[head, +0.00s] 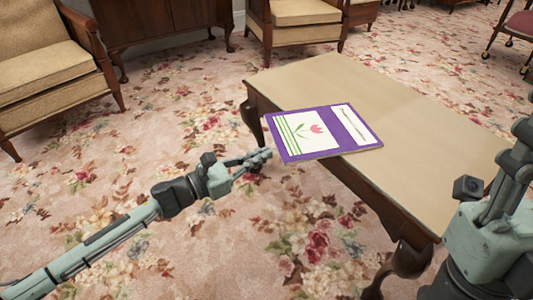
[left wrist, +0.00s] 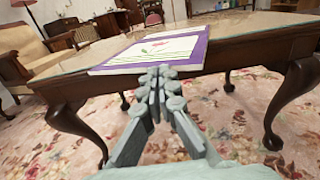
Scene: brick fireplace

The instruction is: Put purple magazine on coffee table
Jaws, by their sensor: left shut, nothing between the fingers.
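The purple magazine (head: 358,126) has a white panel with a pink tulip and green stripes. It lies on the coffee table (head: 420,120), with its near left corner sticking out past the table's edge. In the left wrist view the magazine (left wrist: 193,54) lies on the tabletop, overhanging the near edge of the table (left wrist: 262,22). My left gripper (head: 268,155) is shut and empty, just off the magazine's left edge. It also shows in the left wrist view (left wrist: 158,75), in front of the magazine's near edge. My right arm is at the right edge of the head view; its fingers are not seen.
A tan armchair (head: 40,60) stands at the left, and another armchair (head: 300,14) is behind the table. A dark wooden cabinet (head: 160,18) stands at the back. The flowered carpet (head: 190,120) is clear left of the table. The rest of the tabletop is bare.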

